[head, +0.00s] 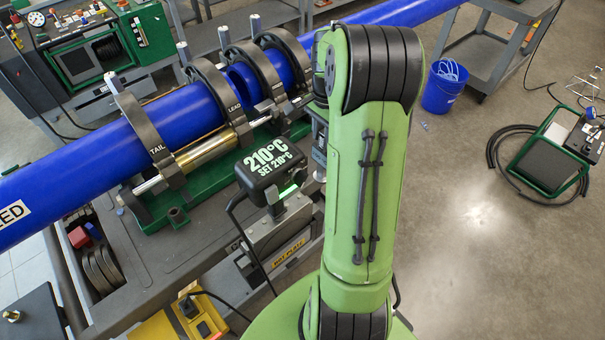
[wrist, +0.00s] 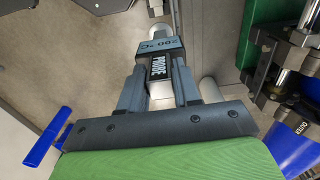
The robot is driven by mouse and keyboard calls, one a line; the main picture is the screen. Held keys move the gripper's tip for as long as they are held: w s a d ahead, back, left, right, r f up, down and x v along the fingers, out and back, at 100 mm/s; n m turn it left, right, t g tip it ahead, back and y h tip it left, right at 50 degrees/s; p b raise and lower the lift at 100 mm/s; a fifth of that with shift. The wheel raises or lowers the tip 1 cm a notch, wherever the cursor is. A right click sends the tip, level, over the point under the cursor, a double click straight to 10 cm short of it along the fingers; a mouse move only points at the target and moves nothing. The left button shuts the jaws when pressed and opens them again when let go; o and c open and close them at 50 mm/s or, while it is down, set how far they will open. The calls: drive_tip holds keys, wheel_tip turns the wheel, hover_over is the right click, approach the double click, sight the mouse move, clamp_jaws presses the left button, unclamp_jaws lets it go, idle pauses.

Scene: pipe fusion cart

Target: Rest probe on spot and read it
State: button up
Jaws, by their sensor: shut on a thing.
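My gripper (wrist: 158,72) is shut on a dark handheld probe (wrist: 159,46) in the wrist view. The probe carries a small label and a readout, upside down, that looks like 200 °C. Its tip is hidden, so I cannot tell whether it touches anything. In the head view my green arm hides the gripper and the probe. The hot plate's black display box (head: 271,168) reads 210°C, set 210°C. It stands over a grey holder (head: 277,240) labelled HOT PLATE, in front of the pipe clamps.
A blue pipe (head: 95,150) runs through several dark clamps (head: 150,135) on a green carriage. A blue bucket (head: 443,88) and a green-framed box (head: 545,160) stand on the floor at right. A yellow unit (head: 155,328) is at lower left. Floor at lower right is clear.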

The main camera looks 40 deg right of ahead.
drive_tip(key=d+p, duration=0.1)
drive_tip(key=d, duration=0.1)
drive_tip(key=d+r+p, duration=0.1)
drive_tip(key=d, duration=0.1)
drive_tip(key=shift+d, duration=0.2)
idle(1.6)
